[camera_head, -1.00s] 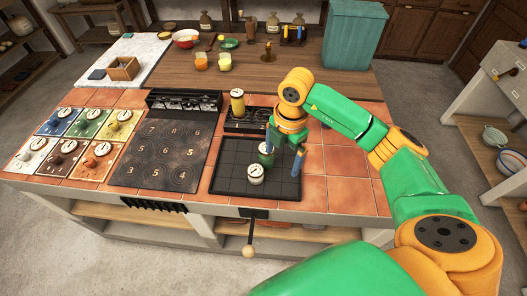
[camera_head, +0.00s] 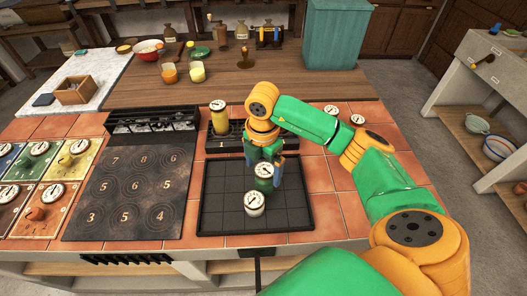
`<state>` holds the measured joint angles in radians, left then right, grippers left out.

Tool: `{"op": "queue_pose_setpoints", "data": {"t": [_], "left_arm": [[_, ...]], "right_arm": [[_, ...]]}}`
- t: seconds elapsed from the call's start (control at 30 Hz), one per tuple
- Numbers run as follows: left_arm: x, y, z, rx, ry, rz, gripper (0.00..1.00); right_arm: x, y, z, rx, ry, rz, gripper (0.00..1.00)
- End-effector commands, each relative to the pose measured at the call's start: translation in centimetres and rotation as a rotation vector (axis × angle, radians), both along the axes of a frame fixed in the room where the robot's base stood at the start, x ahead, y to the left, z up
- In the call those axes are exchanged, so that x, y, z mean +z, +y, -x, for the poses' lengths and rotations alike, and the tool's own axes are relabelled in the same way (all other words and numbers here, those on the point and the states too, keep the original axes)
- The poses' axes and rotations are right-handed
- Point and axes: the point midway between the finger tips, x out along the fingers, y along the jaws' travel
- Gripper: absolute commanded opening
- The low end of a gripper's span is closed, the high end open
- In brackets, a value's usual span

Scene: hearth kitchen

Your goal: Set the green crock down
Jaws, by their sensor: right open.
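The green crock (camera_head: 264,178) stands on the black gridded tray (camera_head: 222,211), with a pale dial on its top. A white crock (camera_head: 254,205) with a dial stands just in front of it on the same tray. My right gripper (camera_head: 265,165) is at the green crock, with its blue-tipped fingers apart on either side. Part of the crock is hidden by the fingers, and I cannot tell whether they touch it. My left gripper is out of view.
A tall yellow crock (camera_head: 219,120) stands on a dark rack behind the tray. A black numbered plate (camera_head: 130,190) lies to the left, with coloured dial tiles (camera_head: 70,165) beyond it. Bare terracotta tiles (camera_head: 345,215) lie right of the tray.

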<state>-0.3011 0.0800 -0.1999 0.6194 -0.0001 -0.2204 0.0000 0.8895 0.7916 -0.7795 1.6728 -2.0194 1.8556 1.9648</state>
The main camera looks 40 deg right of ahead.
Motion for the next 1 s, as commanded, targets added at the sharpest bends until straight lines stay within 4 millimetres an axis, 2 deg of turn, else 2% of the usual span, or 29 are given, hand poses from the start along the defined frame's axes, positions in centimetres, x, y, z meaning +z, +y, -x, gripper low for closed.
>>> {"op": "queue_pose_setpoints", "data": {"t": [0.17,0.27,0.33,0.43,0.6,0.67,0.9,1.0], "left_arm": [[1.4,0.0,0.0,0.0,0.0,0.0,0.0],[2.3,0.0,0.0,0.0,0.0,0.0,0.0],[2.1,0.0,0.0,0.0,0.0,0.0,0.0],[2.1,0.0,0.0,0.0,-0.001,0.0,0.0],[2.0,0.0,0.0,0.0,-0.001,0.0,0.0],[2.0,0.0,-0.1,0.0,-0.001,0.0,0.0],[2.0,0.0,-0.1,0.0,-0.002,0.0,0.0],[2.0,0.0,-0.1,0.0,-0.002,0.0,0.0]], "right_arm": [[-2.2,-0.2,0.2,-0.001,0.006,0.0,1.0],[-4.2,-0.5,0.2,-0.002,0.007,0.0,1.0],[-5.7,-0.5,0.1,0.0,0.004,-0.001,1.0],[-6.5,-0.5,0.1,0.001,0.002,0.0,1.0],[-6.6,-0.5,0.0,0.001,0.0,0.0,1.0],[-6.6,-0.5,0.0,0.001,0.0,0.0,0.86],[-6.6,-0.5,0.0,0.001,0.0,0.0,0.22],[-6.6,-0.5,0.0,0.001,0.0,0.0,0.0]]}}
